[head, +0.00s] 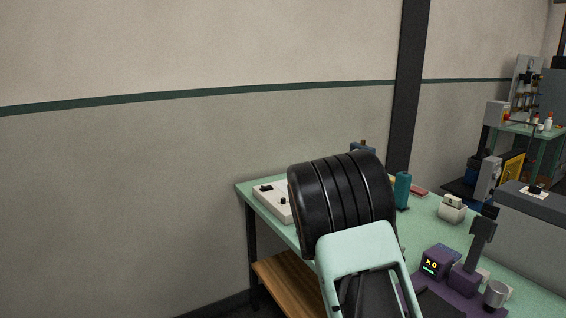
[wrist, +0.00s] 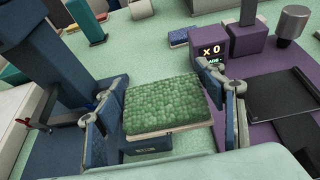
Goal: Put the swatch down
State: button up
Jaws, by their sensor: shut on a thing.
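The swatch (wrist: 165,102) is a green, bumpy tufted square with a pale edge, in the middle of the wrist view. My gripper (wrist: 162,108) has one finger at the swatch's left side and one at its right, and is shut on it. A dark blue block (wrist: 148,147) shows just below the swatch's near edge; whether they touch I cannot tell. In the head view my own arm covers the area, and neither the swatch nor the gripper's fingers show.
A dark blue upright structure (wrist: 42,55) stands left of the gripper in the wrist view.

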jog(key=s+a+f+n+t+b, duration=0.1)
jog(key=s+a+f+b, duration=0.15)
jog(key=s+a, duration=0.45)
jog(key=s+a+f+b, duration=0.2)
jog(key=s+a+f, duration=0.2)
jog(key=s+a, duration=0.35)
notch_tip(320, 180, up, 8)
jog(key=p, duration=1.5)
jog(key=shift+s+r+y, duration=0.2)
jog(key=shift+s+y, duration=0.1)
jog(key=shift+s, duration=0.1)
jog(key=shift+f, duration=0.1)
